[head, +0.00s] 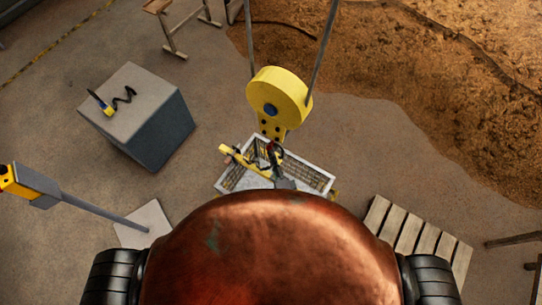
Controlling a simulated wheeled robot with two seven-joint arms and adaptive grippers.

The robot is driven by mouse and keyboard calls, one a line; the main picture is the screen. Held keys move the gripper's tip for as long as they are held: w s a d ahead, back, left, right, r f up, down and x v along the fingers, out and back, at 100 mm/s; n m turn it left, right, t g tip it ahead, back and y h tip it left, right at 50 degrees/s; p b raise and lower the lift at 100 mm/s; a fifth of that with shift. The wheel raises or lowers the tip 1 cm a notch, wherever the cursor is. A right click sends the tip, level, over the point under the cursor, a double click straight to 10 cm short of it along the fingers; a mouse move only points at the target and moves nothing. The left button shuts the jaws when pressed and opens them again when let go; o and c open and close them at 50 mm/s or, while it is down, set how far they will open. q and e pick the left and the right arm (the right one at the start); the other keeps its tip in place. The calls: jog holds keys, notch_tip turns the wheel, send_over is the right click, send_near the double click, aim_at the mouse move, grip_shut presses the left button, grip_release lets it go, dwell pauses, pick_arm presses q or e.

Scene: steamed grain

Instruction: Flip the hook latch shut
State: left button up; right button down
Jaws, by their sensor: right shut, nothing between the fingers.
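A yellow hook block (280,94) with a blue hub hangs from two cables near the middle of the head view. Its small dark hook is below the yellow cheek plate, largely lost among dark parts there. I cannot make out the latch or whether it is open or closed. My right gripper (275,153) is shut and empty, close beside the hook; I cannot tell whether it touches. My left gripper is not in view.
A pale mesh-sided crate (318,180) with a yellow bar (238,157) across it lies under the hook block. A grey block (155,135) bearing a small tool (107,108) stands left. A yellow control box on a post (90,210) is at far left. A slatted pallet (405,231) lies right.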

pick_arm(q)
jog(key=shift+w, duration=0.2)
pick_arm(e)
jog(key=v, duration=1.2)
dwell(0.4)
